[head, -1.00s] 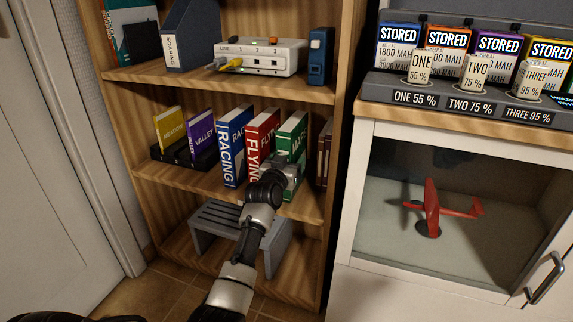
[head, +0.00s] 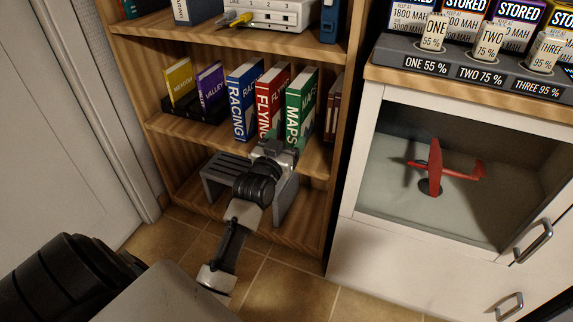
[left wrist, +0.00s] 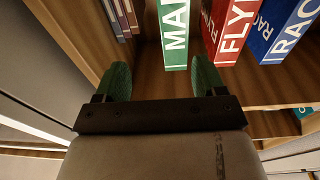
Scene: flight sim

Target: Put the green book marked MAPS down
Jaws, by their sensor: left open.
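The green book marked MAPS (head: 300,108) stands upright on the middle shelf, right of the red FLYING book (head: 268,100). Its green and white spine faces out. My left gripper (head: 274,150) is at the shelf's front edge, just below and in front of the book's foot. In the left wrist view the two green-padded fingers (left wrist: 161,68) are spread wide with nothing held. The green book (left wrist: 175,35) shows beyond the fingertips, apart from them. My right gripper is not in view.
The blue RACING book (head: 243,100), purple VALLEY book (head: 210,90) and yellow book (head: 180,82) stand to the left. Brown books (head: 334,108) stand to the right. A grey stool-like stand (head: 228,170) is on the bottom shelf. A white cabinet (head: 400,240) is at the right.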

